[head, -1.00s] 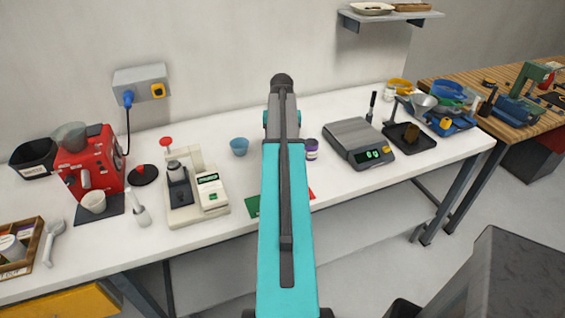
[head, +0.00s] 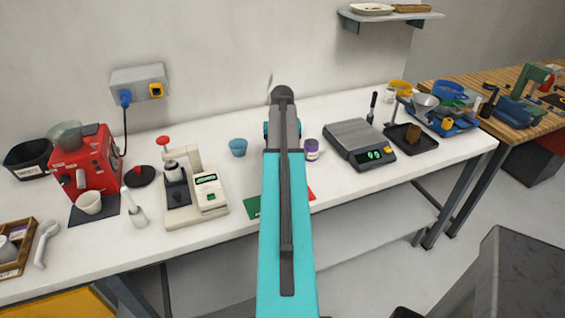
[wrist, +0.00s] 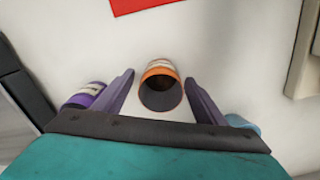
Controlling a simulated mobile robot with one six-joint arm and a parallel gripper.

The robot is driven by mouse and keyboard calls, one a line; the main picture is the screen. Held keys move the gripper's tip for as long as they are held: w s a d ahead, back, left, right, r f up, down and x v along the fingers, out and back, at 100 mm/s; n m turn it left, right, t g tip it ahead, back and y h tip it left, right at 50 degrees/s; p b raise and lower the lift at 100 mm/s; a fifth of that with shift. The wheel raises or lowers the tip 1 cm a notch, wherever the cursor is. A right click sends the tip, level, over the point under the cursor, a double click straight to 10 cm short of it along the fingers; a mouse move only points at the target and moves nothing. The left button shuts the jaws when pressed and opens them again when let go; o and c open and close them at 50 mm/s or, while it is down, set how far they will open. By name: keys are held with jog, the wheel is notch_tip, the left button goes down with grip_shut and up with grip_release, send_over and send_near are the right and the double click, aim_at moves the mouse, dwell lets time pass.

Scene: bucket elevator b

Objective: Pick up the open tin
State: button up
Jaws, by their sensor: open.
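The open tin (wrist: 160,92) shows in the wrist view, with an orange band and a dark, hollow opening facing the camera. It appears between the two fingers of my gripper (wrist: 160,77), with a visible gap on both sides. My gripper is open and holds nothing. How far the fingertips are above or beyond the tin's rim is hard to tell. In the head view my arm hides the tin and the fingers.
A scale (head: 360,145) is to the right. A cream instrument (head: 195,192) is to the left.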

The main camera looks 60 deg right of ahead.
jog(key=shift+c, duration=0.2)
jog(key=c, duration=1.5)
jog(key=shift+r, duration=0.2)
jog(key=shift+c, duration=0.2)
jog(key=shift+r+p, duration=1.55)
jog(key=shift+r, duration=0.3)
jog(key=shift+s+a+f, duration=0.2)
jog(key=shift+a, duration=0.3)
jog(key=s+a+r+p, duration=0.1)
jog(key=s+a+p, duration=0.2)
jog(key=a, duration=1)
jog(key=s, duration=0.3)
jog(key=shift+s+a+r, duration=0.2)
